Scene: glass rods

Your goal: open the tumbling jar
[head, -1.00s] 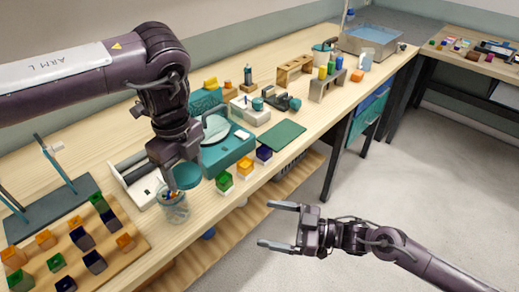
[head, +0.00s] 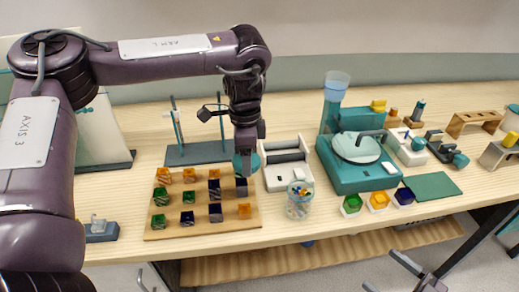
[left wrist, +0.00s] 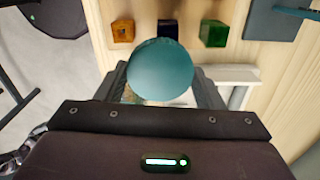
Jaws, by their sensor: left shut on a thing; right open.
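The tumbling jar (head: 299,205) is a small clear glass jar standing upright on the bench, with its top uncovered and several coloured pieces inside. My left gripper (head: 247,150) is shut on the round teal lid (head: 246,166), left of the jar and apart from it. In the left wrist view the lid (left wrist: 160,68) sits between the fingers (left wrist: 160,88) and hides part of what is behind it. My right gripper (head: 391,274) is open and empty, low in front of the bench at the bottom edge of the head view.
A wooden board (head: 230,215) with several coloured glass blocks lies left of the jar, near the held lid. A white device (head: 285,176) stands behind the jar. A teal machine (head: 350,178) is to the right. A teal mat (head: 434,187) lies bare further right.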

